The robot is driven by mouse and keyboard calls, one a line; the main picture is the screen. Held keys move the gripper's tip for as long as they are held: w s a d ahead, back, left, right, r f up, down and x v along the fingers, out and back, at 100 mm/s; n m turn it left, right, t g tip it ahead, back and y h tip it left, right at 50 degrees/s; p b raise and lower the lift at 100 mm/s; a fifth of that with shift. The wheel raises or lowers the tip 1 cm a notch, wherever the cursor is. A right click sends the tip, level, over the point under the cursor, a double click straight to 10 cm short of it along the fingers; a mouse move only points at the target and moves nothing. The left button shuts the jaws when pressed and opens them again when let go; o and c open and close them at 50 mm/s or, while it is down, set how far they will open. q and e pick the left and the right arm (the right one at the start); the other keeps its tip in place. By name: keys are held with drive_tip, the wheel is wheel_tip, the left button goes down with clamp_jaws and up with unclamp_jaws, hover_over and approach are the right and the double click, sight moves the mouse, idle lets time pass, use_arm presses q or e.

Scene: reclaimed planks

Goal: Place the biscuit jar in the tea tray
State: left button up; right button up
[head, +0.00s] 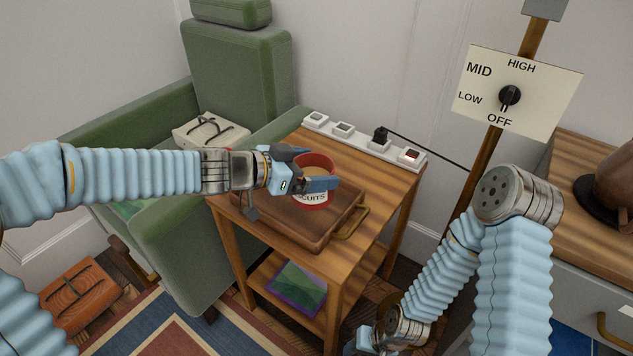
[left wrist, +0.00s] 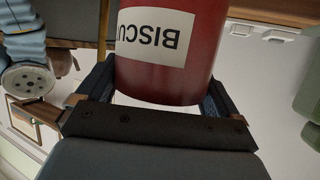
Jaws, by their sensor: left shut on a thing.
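The biscuit jar (head: 316,162) is red with a pale label. My left gripper (head: 312,184) is shut on it, with a finger on each side, and hides part of it in the head view. In the left wrist view the jar (left wrist: 170,75) sits between the fingers, its label upside down. The tea tray (head: 275,222) is brown wood with a brass handle and lies on the small side table. The jar is over the tray; I cannot tell whether its base touches the tray. My right gripper is only partly seen at the bottom edge, its fingers hidden.
The wooden side table (head: 385,205) has a white power strip (head: 362,139) with a black plug along its back edge. A green armchair (head: 240,75) stands close on the left. A control sign (head: 515,90) on a post and a wooden-topped cabinet (head: 575,190) are at right.

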sight(325, 171)
use_arm(q)
drive_tip(key=shift+w+d+f, duration=0.25)
drive_tip(key=shift+w+f, duration=0.2)
drive_tip(key=shift+f, duration=0.15)
drive_tip(key=shift+w+d+f, duration=0.2)
drive_tip(key=shift+w+f, duration=0.2)
drive_tip(key=shift+f, duration=0.2)
drive_tip(key=f, duration=0.1)
drive_tip(key=f+b, duration=0.1)
drive_tip(key=b, duration=0.1)
drive_tip(key=shift+w+d+f, duration=0.15)
drive_tip(key=shift+w+f, duration=0.1)
drive_tip(key=shift+f, duration=0.5)
drive_tip(key=shift+f+b, duration=0.15)
drive_tip(key=shift+b, duration=0.15)
drive_tip(key=o, duration=1.1)
drive_tip(key=shift+f, duration=0.1)
